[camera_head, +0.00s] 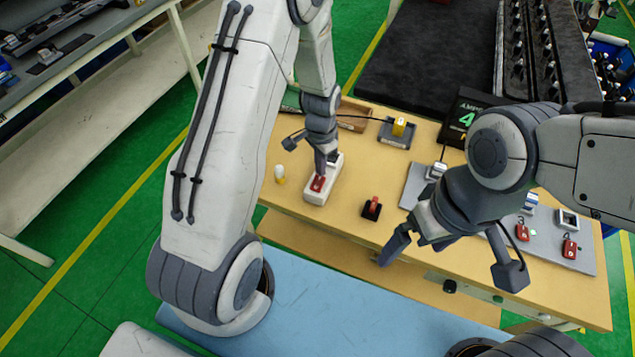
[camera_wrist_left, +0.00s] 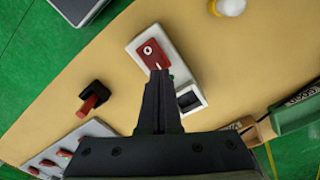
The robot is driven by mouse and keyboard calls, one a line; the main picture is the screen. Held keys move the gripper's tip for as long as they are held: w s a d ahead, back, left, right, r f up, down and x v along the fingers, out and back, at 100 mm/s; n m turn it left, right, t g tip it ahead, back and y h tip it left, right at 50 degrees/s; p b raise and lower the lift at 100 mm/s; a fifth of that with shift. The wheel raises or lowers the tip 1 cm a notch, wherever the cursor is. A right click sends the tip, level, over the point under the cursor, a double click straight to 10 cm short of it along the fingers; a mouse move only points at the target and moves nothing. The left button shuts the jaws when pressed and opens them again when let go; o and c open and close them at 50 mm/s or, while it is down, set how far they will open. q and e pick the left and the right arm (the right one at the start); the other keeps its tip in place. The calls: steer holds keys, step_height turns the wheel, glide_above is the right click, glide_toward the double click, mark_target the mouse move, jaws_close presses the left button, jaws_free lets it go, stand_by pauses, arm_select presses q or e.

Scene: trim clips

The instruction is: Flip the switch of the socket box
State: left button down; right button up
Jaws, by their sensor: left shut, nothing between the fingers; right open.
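The socket box is a white block (camera_head: 312,195) on the tan table, with a red rocker switch (camera_head: 318,183) on top. In the left wrist view the white box (camera_wrist_left: 138,40) shows the red switch (camera_wrist_left: 152,45), marked with a ring at one end and a line at the other, and a dark square socket (camera_wrist_left: 190,98). My left gripper (camera_head: 321,166) is shut and empty, pointing down over the box. Its closed fingertips (camera_wrist_left: 159,74) are at the line-marked end of the switch; I cannot tell whether they touch. My right gripper (camera_head: 450,262) is open and empty above the table's front edge.
A black block with a red lever (camera_head: 371,207) stands right of the box; a white and yellow bulb (camera_head: 280,174) stands left. A grey panel (camera_head: 545,250) with several small parts lies at right. Behind are a yellow piece (camera_head: 398,127) and a display (camera_head: 466,117).

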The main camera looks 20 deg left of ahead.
arm_select(q)
steer(key=shift+f+b, duration=0.85)
steer(key=shift+f, duration=0.3)
stand_by(0.9)
steer(key=shift+r, duration=0.15)
steer(key=shift+r+p, duration=2.9)
steer(key=shift+r, duration=0.55)
